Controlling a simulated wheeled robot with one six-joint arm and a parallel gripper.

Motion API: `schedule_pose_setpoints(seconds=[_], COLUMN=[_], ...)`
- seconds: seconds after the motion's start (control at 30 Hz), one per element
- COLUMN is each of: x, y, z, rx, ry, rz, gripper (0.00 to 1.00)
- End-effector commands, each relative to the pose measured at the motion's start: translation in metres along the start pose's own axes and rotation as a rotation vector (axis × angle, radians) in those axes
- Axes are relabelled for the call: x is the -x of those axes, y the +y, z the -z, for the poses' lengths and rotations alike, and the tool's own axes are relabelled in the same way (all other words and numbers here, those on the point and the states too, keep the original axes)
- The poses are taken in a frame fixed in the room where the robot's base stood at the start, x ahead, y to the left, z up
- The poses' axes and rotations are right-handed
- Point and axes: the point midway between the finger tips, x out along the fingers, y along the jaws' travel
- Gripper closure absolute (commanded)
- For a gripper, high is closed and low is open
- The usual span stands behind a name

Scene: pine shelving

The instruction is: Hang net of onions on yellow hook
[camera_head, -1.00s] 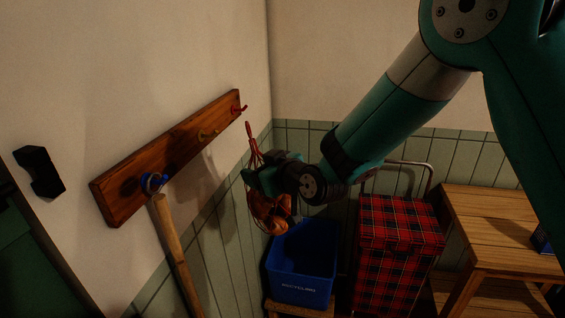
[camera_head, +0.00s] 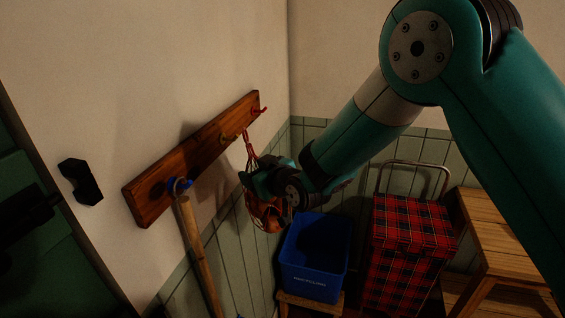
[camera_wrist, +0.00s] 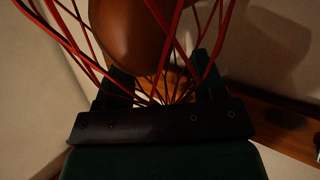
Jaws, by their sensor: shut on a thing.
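The net of onions (camera_head: 264,215) is a red net with brown onions, and my gripper (camera_head: 257,180) is shut on it. The net's upper loop rises above the gripper towards the rail. In the wrist view, red strands and a brown onion (camera_wrist: 130,35) fill the top, and the strands gather between the fingers (camera_wrist: 168,85). The yellow hook (camera_head: 230,138) is the middle hook on the wooden rail (camera_head: 195,165). The loop's top is close to the yellow hook on its right; I cannot tell whether they touch.
A blue hook (camera_head: 178,185) holds a wooden-handled tool (camera_head: 195,245). A red hook (camera_head: 259,110) is at the rail's far end. A blue recycling bin (camera_head: 314,262) stands below the net, beside a red tartan trolley (camera_head: 410,235) and a wooden table (camera_head: 500,230).

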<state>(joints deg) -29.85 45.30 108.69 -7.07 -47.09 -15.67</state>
Motion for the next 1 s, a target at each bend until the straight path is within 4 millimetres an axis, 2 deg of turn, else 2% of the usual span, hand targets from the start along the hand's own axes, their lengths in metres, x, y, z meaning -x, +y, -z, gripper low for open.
schedule_pose_setpoints(seconds=[0.5,0.73,1.0], x=[-0.025,-0.037,-0.039], y=[-0.015,-0.021,-0.019], z=[0.009,0.001,-0.002], rx=[0.009,0.018,0.021], ry=[-0.001,0.000,-0.003], rz=[-0.010,-0.016,-0.023], gripper=[1.00,1.00,1.00])
